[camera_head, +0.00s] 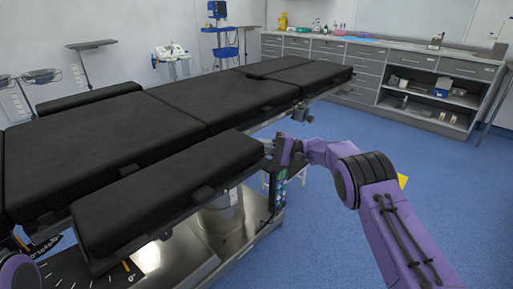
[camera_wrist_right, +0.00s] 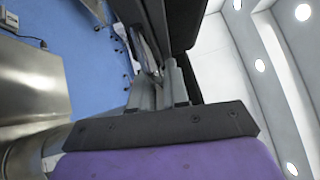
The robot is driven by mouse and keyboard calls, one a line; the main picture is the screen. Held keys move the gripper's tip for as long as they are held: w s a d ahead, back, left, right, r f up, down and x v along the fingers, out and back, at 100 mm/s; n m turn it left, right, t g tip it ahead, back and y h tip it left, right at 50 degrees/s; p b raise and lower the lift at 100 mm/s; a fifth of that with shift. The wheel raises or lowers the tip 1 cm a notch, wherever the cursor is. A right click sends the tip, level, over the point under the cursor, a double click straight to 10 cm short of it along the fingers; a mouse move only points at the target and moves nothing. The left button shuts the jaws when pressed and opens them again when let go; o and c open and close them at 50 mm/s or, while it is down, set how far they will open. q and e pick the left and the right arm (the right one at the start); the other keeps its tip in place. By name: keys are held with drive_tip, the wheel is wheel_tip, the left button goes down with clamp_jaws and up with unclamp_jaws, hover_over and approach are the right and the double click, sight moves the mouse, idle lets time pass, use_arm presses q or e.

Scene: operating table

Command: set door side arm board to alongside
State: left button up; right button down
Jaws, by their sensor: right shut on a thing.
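The near arm board (camera_head: 165,195) is a long black padded board on the near side of the operating table (camera_head: 215,100). It lies roughly parallel to the table's long edge, with a narrow gap between them. I take it as the door side board. My right gripper (camera_head: 273,147) is at the board's right end, shut on it. In the wrist view the fingers (camera_wrist_right: 158,90) close on the dark board edge (camera_wrist_right: 174,28); the exact contact is partly hidden. Only a purple part of my left arm shows at the lower left; its gripper is out of view.
A second black arm board (camera_head: 88,98) lies along the table's far side. The metal table base (camera_head: 225,215) stands below the near board. Cabinets (camera_head: 385,72) line the back wall.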

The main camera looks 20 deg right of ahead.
drive_tip(key=shift+w+r, duration=0.1)
drive_tip(key=shift+r, duration=0.2)
drive_tip(key=c, duration=1.3)
unclamp_jaws()
drive_tip(key=shift+w+a+f, duration=0.1)
drive_tip(key=shift+o, duration=0.2)
drive_tip(key=shift+w+a+f, duration=0.15)
drive_tip(key=shift+w+f, duration=0.05)
drive_tip(key=shift+w, duration=0.05)
drive_tip(key=b+v, duration=0.1)
drive_tip(key=v, duration=0.9)
drive_tip(key=shift+d, duration=0.25)
